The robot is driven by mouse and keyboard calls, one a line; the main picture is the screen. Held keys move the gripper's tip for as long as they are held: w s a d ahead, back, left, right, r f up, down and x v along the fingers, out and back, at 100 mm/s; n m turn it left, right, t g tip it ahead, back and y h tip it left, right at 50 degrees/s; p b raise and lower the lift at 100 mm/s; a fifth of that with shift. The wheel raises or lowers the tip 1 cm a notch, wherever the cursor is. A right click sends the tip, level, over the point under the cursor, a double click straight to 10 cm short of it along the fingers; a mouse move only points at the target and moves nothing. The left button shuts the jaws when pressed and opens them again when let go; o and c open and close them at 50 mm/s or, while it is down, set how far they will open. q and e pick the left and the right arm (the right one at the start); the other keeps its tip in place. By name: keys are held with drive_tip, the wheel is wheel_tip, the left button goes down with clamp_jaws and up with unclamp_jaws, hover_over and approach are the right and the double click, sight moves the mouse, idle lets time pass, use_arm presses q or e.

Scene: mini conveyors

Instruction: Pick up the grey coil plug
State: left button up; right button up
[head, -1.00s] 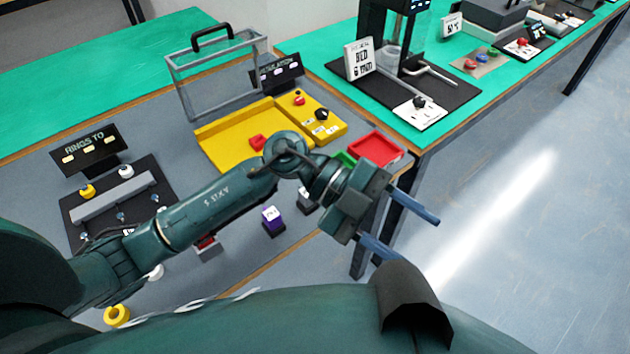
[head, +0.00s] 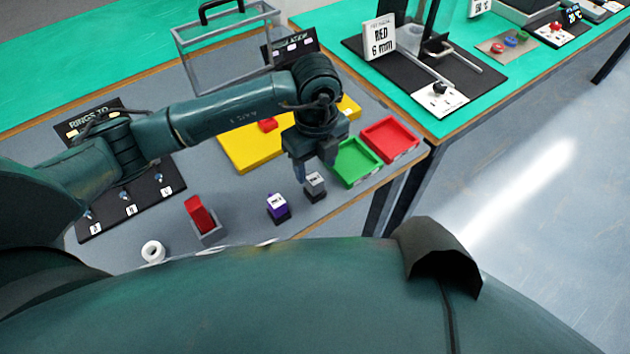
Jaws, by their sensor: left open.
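The grey coil plug (head: 315,187) is a small dark grey block with a white label on top. It stands upright on the grey table, left of the green tray. My left gripper (head: 314,168) points down just above and behind it in the picture, open, with nothing seen between the fingers. Whether the fingers reach down beside the plug I cannot tell. My right gripper is not in view.
A purple labelled plug (head: 278,208) stands close on the left. Farther left are a red block in a grey holder (head: 203,218) and a white ring (head: 153,251).

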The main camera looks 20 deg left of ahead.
sight(315, 179)
use_arm(q)
drive_tip(key=f, duration=0.2)
drive_tip(key=f+p, duration=0.1)
drive_tip(key=f, duration=0.2)
drive_tip(key=shift+s, duration=0.2)
drive_tip(key=shift+f, duration=0.25)
drive_tip(key=shift+c, duration=0.4)
drive_tip(key=c, duration=1)
drive_tip(key=shift+r, duration=0.1)
